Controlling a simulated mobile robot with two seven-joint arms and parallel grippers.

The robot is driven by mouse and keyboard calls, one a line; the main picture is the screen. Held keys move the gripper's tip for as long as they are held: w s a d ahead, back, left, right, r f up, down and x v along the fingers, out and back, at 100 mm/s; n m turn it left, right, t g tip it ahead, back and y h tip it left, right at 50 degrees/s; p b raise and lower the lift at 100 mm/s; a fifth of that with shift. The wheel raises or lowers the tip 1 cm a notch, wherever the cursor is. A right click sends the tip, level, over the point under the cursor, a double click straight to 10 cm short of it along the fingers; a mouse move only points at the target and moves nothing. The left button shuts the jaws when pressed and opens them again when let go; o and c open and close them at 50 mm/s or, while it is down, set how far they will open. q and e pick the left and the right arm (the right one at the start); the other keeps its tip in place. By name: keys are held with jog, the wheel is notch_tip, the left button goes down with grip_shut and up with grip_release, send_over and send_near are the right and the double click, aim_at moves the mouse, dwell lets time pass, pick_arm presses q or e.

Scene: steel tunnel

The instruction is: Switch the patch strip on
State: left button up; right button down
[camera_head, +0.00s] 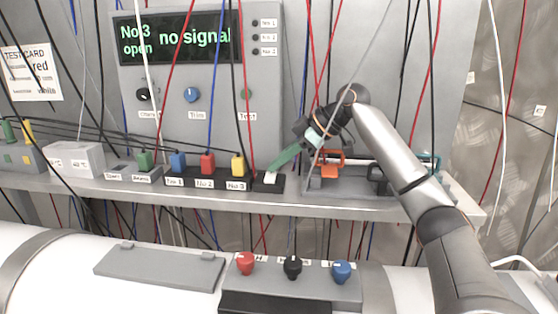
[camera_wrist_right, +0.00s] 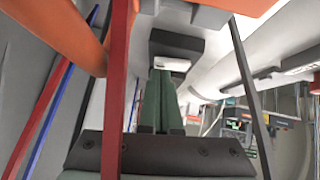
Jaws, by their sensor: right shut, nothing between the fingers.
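The patch strip (camera_head: 190,183) is a dark bar along the shelf, with blue, red and yellow plugs on its blocks labelled No 1, No 2 and No 3. At its right end is a black block (camera_head: 262,187) with a pale switch (camera_head: 270,178). My right gripper (camera_head: 272,168) has green fingers, shut and empty, with tips at or just above this switch; I cannot tell if they touch. In the right wrist view the fingers (camera_wrist_right: 160,88) point at the pale switch (camera_wrist_right: 170,64) on the dark block (camera_wrist_right: 176,43). My left gripper is not in view.
A panel display (camera_head: 180,37) reads "No 3 open" and "no signal". Cables hang in front of the shelf (camera_head: 240,204). An orange item (camera_head: 330,160) stands in a tray right of the fingers. Red, black and blue knobs (camera_head: 293,267) sit below.

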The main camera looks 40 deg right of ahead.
jog(key=shift+f, duration=0.1)
jog(key=shift+f, duration=0.25)
jog(key=shift+w+d+f, duration=0.1)
jog(key=shift+w+d, duration=0.05)
jog(key=shift+d, duration=0.05)
jog(key=shift+s+a+f, duration=0.1)
jog(key=shift+s+a, duration=0.1)
jog(key=shift+a, duration=0.1)
jog(key=shift+s+a, duration=0.1)
jog(key=shift+a, duration=0.05)
jog(key=shift+s+a+b, duration=0.25)
jog(key=shift+b, duration=0.05)
jog(key=shift+r, duration=0.3)
